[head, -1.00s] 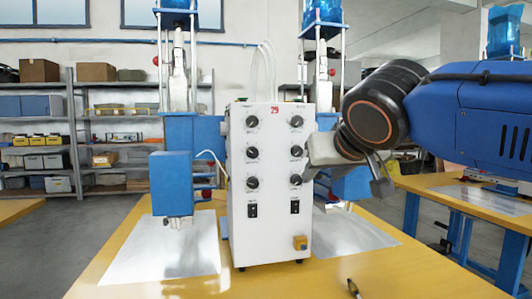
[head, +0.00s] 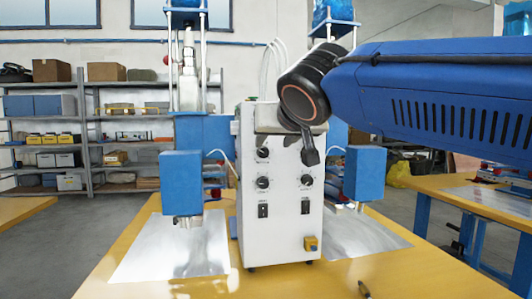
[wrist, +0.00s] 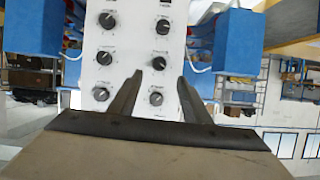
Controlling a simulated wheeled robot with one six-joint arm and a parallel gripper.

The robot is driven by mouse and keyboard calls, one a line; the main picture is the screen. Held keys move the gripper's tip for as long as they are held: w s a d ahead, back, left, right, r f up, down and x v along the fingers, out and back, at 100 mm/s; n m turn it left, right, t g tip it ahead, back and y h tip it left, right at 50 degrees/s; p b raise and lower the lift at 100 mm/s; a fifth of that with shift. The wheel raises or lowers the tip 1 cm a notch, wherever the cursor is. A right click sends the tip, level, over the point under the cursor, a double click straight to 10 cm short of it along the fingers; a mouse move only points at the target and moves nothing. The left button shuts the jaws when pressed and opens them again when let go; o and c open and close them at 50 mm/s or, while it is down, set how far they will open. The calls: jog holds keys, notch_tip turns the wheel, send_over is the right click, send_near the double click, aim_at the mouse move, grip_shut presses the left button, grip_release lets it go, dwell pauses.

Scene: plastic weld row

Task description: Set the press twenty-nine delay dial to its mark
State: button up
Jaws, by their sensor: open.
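The white control box of press twenty-nine (head: 280,220) stands upright on the yellow bench, with dark round dials in two columns. In the head view the middle-left dial (head: 263,154), lower-left dial (head: 263,183) and lower-right dial (head: 306,181) show; my arm hides the rest. The wrist view is upside down. There my gripper (wrist: 159,76) is open, its fingers to either side of one dial (wrist: 156,98) in the row nearest the box's top. Contact cannot be told. Another dial (wrist: 101,94) lies just left of the fingers. The labels are too small to read, so I cannot tell the delay dial.
Blue press heads (head: 181,185) and (head: 364,174) flank the box above shiny metal plates (head: 160,250). Two dark switches (head: 263,210) and a yellow button block (head: 311,243) sit low on the box. A pen-like object (head: 363,289) lies at the bench front. Shelves stand behind.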

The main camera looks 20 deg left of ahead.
aim_at(264, 154)
jog(key=x, duration=1.1)
jog(key=shift+s, duration=0.1)
jog(key=shift+c, duration=0.2)
jog(key=c, duration=1)
